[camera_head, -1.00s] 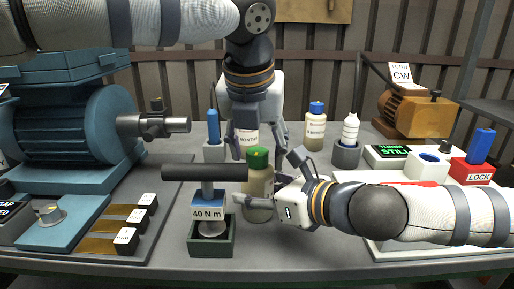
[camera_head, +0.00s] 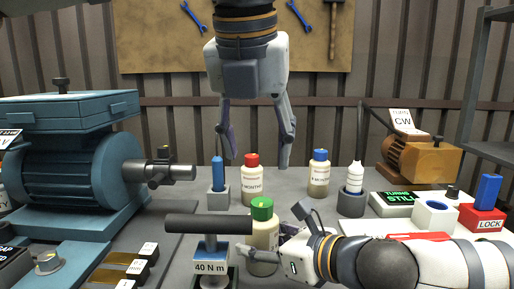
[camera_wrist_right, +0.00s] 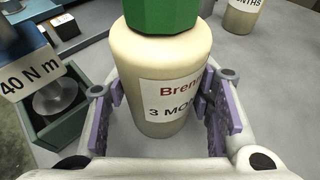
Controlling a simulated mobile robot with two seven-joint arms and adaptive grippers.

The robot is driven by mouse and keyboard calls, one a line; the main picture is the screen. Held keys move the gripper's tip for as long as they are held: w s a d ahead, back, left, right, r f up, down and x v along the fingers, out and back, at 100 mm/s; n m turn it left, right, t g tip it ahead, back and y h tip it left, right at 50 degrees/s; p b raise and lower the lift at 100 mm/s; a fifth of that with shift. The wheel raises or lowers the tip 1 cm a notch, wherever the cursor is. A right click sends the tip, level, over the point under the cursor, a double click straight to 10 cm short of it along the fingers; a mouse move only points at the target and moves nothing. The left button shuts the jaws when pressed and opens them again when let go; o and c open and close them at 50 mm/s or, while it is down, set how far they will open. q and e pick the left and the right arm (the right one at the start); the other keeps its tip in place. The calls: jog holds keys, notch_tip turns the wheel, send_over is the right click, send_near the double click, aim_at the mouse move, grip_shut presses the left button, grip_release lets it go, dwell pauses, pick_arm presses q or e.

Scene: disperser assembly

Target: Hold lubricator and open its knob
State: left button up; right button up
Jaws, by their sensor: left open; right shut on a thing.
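The lubricator is a cream bottle (camera_head: 264,238) with a green knob (camera_head: 262,209) on top, standing upright on the table. My right gripper (camera_wrist_right: 165,110) is shut on its body from the near right. In the right wrist view, the bottle (camera_wrist_right: 160,65) sits between the purple finger pads, with a label partly reading "3 MON", and the green knob (camera_wrist_right: 163,14) is cut off at the top. My left gripper (camera_head: 258,160) is open and empty, pointing down, high above and behind the green-knobbed bottle.
A torque tool marked 40 N m (camera_head: 210,250) stands just left of the bottle. Behind are a red-capped bottle (camera_head: 251,185), a blue-capped bottle (camera_head: 319,175) and a white-tipped bottle (camera_head: 355,177). A blue motor (camera_head: 75,165) fills the left; a red LOCK box (camera_head: 482,218) stands right.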

jog(key=o, duration=1.7)
jog(key=shift+s+d, duration=0.1)
